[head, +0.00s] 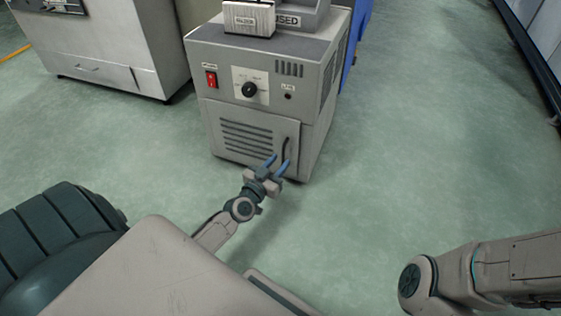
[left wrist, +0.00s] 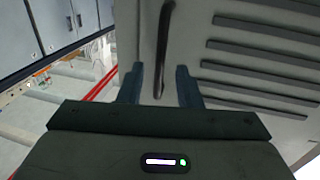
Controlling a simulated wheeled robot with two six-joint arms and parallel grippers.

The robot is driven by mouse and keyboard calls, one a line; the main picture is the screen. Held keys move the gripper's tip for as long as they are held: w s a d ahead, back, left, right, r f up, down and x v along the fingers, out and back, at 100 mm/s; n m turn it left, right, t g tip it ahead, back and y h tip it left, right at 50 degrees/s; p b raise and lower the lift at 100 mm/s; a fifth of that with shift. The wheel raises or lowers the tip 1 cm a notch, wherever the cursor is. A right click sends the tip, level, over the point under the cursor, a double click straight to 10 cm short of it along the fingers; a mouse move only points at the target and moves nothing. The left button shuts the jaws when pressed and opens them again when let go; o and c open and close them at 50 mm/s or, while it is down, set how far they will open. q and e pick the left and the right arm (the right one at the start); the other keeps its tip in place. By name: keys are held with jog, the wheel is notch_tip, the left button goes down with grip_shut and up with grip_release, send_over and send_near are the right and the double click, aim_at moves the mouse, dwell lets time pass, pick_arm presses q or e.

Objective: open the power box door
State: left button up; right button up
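The grey power box (head: 228,100) stands on the floor ahead, and its louvred lower door (head: 246,138) looks closed. A dark upright handle (head: 286,150) is at the door's right side. My left gripper (head: 278,164) is open close to the lower part of this handle. In the left wrist view the handle (left wrist: 162,50) reaches down between the two blue fingers (left wrist: 158,86), with a gap on each side. Louvres (left wrist: 255,65) show to the right there. My right gripper is outside both views; only part of my right arm shows in the head view.
On the box's front are a red switch (head: 211,80) and a black knob (head: 249,90). A small metal box (head: 249,18) and a tray (head: 300,14) sit on top. A grey cabinet (head: 110,45) stands at the left. The green floor (head: 420,130) to the right is clear.

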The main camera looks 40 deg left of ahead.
pick_arm(q)
jog(key=shift+w, duration=0.9)
grip_shut()
jog(key=shift+s, duration=0.15)
